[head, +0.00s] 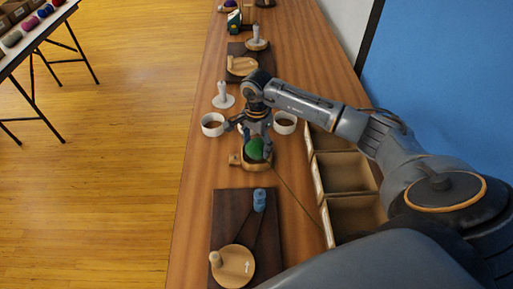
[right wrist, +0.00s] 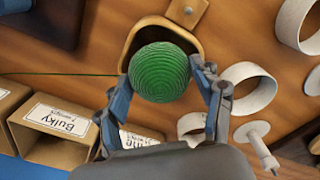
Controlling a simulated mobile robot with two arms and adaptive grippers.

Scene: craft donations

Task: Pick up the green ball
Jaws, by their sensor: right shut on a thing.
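The green ball (head: 255,149) looks like a ball of wound yarn. In the right wrist view the ball (right wrist: 160,72) sits between the two fingertips of my right gripper (right wrist: 164,80), which is shut on it. In the head view my right gripper (head: 254,135) points down at the ball, over a small wooden holder (head: 236,159). The ball covers part of the holder's hollow (right wrist: 135,38) in the right wrist view. I cannot tell whether the ball still touches the holder. My left gripper is not in view.
White rings (head: 212,125) (head: 285,127) stand on both sides of my gripper, with a white spindle (head: 223,96) behind. Open bins (head: 345,172) line the right, one labelled "Bulky" (right wrist: 62,119). A dark board (head: 228,207) with a wooden disc (head: 233,266) lies in front.

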